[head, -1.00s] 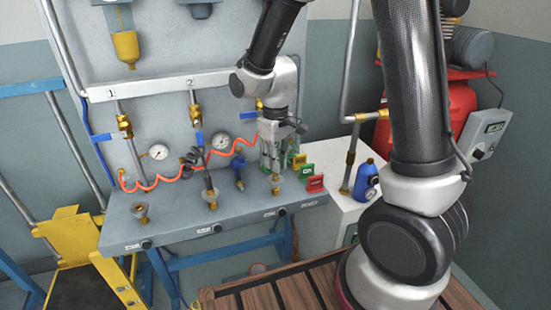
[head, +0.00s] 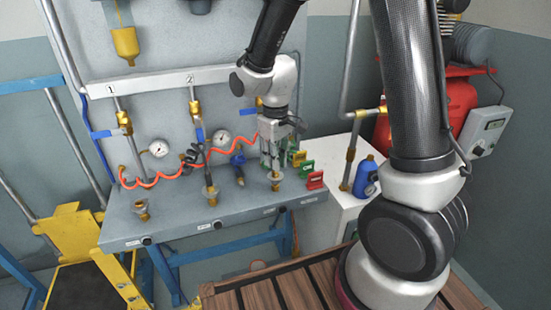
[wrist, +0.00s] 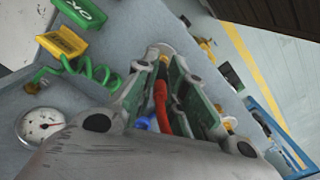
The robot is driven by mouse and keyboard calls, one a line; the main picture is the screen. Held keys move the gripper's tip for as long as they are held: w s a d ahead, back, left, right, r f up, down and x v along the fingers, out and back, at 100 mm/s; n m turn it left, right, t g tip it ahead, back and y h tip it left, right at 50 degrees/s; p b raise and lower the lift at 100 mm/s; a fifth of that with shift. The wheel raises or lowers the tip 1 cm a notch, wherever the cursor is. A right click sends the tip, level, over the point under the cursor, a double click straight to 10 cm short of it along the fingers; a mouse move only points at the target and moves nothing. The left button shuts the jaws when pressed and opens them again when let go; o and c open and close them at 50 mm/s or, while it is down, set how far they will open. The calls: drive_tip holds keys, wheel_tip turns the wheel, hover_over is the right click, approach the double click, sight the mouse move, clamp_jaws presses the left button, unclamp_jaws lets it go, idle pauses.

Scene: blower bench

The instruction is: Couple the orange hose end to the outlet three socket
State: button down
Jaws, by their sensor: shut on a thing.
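My gripper (head: 270,152) is shut on the end of the orange coiled hose (head: 168,172). The hose runs from the left of the bench to my gripper. The wrist view shows the red-orange hose end (wrist: 161,103) between the green-padded fingers. A row of brass sockets stands on the bench top. The right-hand one, at the third place (head: 276,180), is just below and in front of my gripper in the head view. They look apart, but the depth between them is unclear. The hose end's tip is hidden by the fingers in the head view.
Other brass sockets stand at left (head: 141,209) and middle (head: 211,194). A dark hose stands by the middle one. A blue fitting (head: 238,168) is behind. Green and red tags (head: 315,180) stand at the right edge. The wrist view shows a green coil (wrist: 95,70) and a gauge (wrist: 40,124).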

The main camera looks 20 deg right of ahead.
drive_tip(key=shift+f, duration=0.2)
drive_tip(key=c, duration=1.4)
unclamp_jaws()
wheel_tip(320, 180, up, 12)
drive_tip(key=s+d+r+m+t, duration=0.1)
drive_tip(key=s+d+r+m, duration=0.1)
drive_tip(key=s+d, duration=0.3)
drive_tip(key=s+d+r+m+t, duration=0.2)
drive_tip(key=s+d+r, duration=0.2)
drive_tip(key=s, duration=0.3)
drive_tip(key=s+d+r+m+t, duration=0.1)
drive_tip(key=s+d+r, duration=0.1)
drive_tip(key=s+d, duration=0.4)
drive_tip(key=shift+s+r+m, duration=0.4)
drive_tip(key=shift+s, duration=0.1)
